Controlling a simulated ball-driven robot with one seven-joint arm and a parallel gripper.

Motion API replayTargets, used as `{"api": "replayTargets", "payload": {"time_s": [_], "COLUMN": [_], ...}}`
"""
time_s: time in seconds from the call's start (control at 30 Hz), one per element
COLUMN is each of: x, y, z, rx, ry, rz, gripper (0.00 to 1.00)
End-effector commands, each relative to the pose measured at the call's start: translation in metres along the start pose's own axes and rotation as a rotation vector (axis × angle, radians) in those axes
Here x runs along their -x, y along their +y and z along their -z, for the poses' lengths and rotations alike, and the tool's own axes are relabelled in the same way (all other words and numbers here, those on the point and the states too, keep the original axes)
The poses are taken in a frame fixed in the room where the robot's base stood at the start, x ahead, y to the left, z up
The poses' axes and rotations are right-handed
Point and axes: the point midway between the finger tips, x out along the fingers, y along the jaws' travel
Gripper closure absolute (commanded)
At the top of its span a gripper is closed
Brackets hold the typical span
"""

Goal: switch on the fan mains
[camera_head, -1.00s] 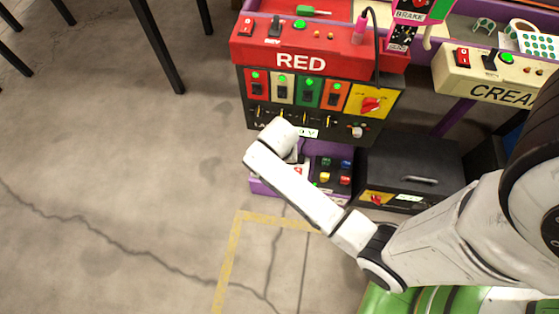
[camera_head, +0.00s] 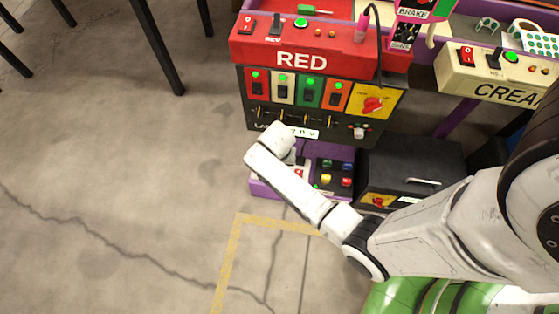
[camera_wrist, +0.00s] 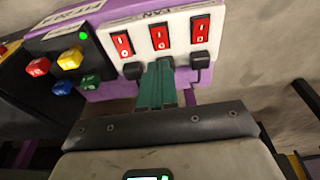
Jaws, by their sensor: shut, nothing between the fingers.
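The white fan panel (camera_wrist: 150,24) shows in the wrist view on a purple housing, with its lettering upside down. It carries three red rocker switches: a left one (camera_wrist: 123,43), a middle one (camera_wrist: 161,38) and a right one (camera_wrist: 200,29). Which way each is tipped I cannot tell surely. My gripper (camera_wrist: 163,66) has green fingers, shut and empty. Their tips are just below the middle switch; whether they touch the panel is unclear. In the head view my arm hides the gripper and most of this panel.
A black box with coloured buttons (camera_wrist: 62,66) and a lit green lamp sits left of the panel. Black plugs (camera_wrist: 200,66) stick out below the switches on both sides of my fingers. The red console (camera_head: 300,62) stands behind, and a black cabinet (camera_head: 412,172) is to the right.

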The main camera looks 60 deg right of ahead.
Motion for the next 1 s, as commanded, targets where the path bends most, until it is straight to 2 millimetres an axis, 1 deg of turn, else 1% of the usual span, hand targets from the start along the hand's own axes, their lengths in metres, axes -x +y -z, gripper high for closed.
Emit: {"api": "replayTargets", "payload": {"time_s": [0.03, 0.2, 0.4, 0.53, 0.9, 1.0], "x": [-0.016, -0.047, -0.068, -0.073, -0.073, -0.077], "y": [0.000, 0.000, 0.000, 0.000, 0.000, 0.001], "z": [-0.001, -0.002, -0.013, -0.015, -0.016, -0.019], "rx": [-0.001, 0.001, 0.002, 0.001, 0.001, 0.003], "ry": [0.000, -0.001, 0.000, 0.000, 0.001, 0.022], "rz": [0.000, -0.001, 0.000, 0.001, 0.001, -0.003], "gripper": [1.00, 1.00, 1.00, 1.00, 1.00, 1.00]}}
